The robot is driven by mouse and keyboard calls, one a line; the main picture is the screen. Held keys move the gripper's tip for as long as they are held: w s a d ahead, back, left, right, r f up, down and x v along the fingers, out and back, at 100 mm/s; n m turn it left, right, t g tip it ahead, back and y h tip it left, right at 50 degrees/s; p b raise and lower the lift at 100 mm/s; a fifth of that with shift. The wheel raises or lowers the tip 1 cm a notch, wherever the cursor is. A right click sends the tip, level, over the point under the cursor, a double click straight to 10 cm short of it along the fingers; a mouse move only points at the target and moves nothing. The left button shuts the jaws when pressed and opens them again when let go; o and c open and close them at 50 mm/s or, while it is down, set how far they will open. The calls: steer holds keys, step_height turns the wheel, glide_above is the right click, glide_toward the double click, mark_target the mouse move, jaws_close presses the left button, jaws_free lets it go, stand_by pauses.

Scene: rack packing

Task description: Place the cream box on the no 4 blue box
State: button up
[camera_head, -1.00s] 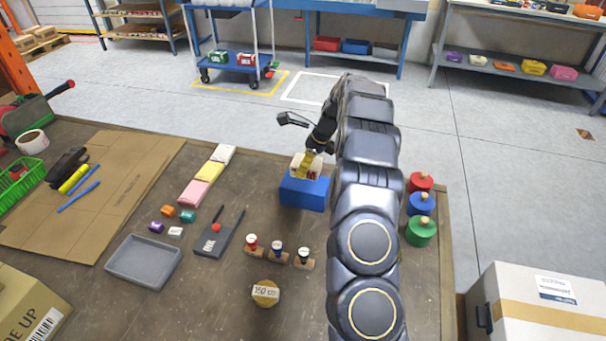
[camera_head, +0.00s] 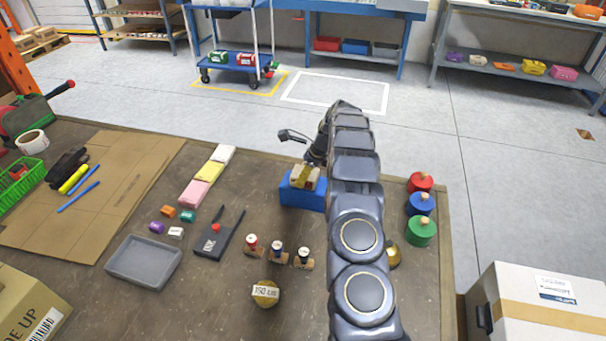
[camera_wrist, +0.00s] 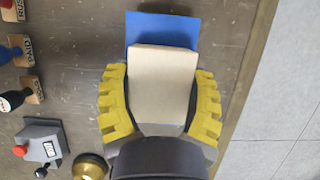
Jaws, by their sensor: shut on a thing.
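The cream box (camera_wrist: 162,80) is between the yellow fingers of my gripper (camera_wrist: 160,100), which is shut on it in the wrist view. The blue box (camera_head: 300,195) stands on the table, left of my arm in the head view. In the wrist view the blue box (camera_wrist: 163,28) shows beyond and beside the cream box. In the head view my gripper (camera_head: 305,178) and the cream box are right over the blue box's top. I cannot tell whether the cream box touches it. No number is readable on the blue box.
Several stamps (camera_head: 277,250) and a brass weight (camera_head: 265,292) stand in front of the blue box. Red, blue and green knobbed cylinders (camera_head: 421,231) stand right of my arm. Pink, yellow and white blocks (camera_head: 208,172) lie to the left, near a grey tray (camera_head: 120,268).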

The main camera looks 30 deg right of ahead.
steer(key=shift+f, duration=0.1)
steer(key=o, duration=1.1)
steer(key=v, duration=1.2)
steer(key=s+a+r+n+g, duration=0.2)
steer(key=s+a+r+n, duration=0.5)
steer(key=a, duration=0.4)
steer(key=s+a+r+n+g, duration=0.1)
steer(key=s+a+r+n, duration=0.55)
steer(key=a, duration=0.45)
steer(key=s+a+n+h, duration=0.1)
steer(key=s+n, duration=0.3)
steer(key=s, duration=0.5)
steer(key=s+a+f+n+g+h, duration=0.1)
steer(key=s+n, duration=0.4)
steer(key=s, duration=0.3)
steer(key=s+a+f+n+g+h, duration=0.1)
steer(key=s+n, duration=0.3)
steer(key=s, duration=0.5)
steer(key=shift+s+a+f+n, duration=0.1)
steer(key=shift+s+a+n, duration=0.2)
steer(key=shift+a, duration=0.25)
